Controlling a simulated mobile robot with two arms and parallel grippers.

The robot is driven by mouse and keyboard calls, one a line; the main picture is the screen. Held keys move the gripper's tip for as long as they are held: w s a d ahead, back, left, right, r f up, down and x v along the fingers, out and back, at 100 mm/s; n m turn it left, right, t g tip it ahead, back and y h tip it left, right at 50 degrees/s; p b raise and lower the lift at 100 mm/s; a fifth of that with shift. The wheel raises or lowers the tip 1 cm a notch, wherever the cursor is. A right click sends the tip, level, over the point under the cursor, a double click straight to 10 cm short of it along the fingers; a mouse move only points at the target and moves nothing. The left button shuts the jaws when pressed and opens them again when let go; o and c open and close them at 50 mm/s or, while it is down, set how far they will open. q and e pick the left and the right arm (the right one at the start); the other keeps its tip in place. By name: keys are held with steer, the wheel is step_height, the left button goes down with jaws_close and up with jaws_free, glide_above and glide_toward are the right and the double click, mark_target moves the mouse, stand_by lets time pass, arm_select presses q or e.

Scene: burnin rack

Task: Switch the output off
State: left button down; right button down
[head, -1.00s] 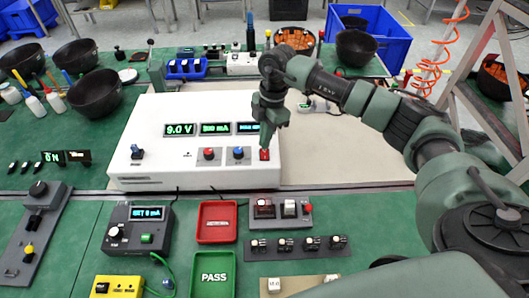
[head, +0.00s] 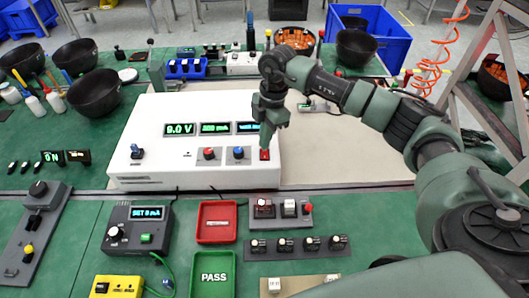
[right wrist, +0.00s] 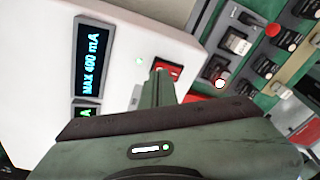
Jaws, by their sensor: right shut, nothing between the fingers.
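The white power supply (head: 150,140) stands on the bench with lit displays; the left one (head: 179,129) reads 9.0 V. Its red rocker switch (head: 264,155) is at the right end of the front panel. The fingertips also show in the right wrist view (right wrist: 159,72). My left gripper is out of view.
Red (head: 209,153) and blue (head: 238,152) knobs are left of the switch. In front are a red tray (head: 233,222), a green PASS tray (head: 212,290), a dark load box (head: 125,240) and switch strips (head: 297,252). Bare bench mat (head: 340,165) lies to the right.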

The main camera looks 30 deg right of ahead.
steer(key=shift+f+b, duration=0.4)
steer(key=shift+f, duration=0.35)
steer(key=shift+r, duration=0.1)
step_height(320, 180, up, 7)
steer(key=p, duration=0.5)
stand_by(0.4)
steer(key=shift+s, duration=0.1)
stand_by(0.4)
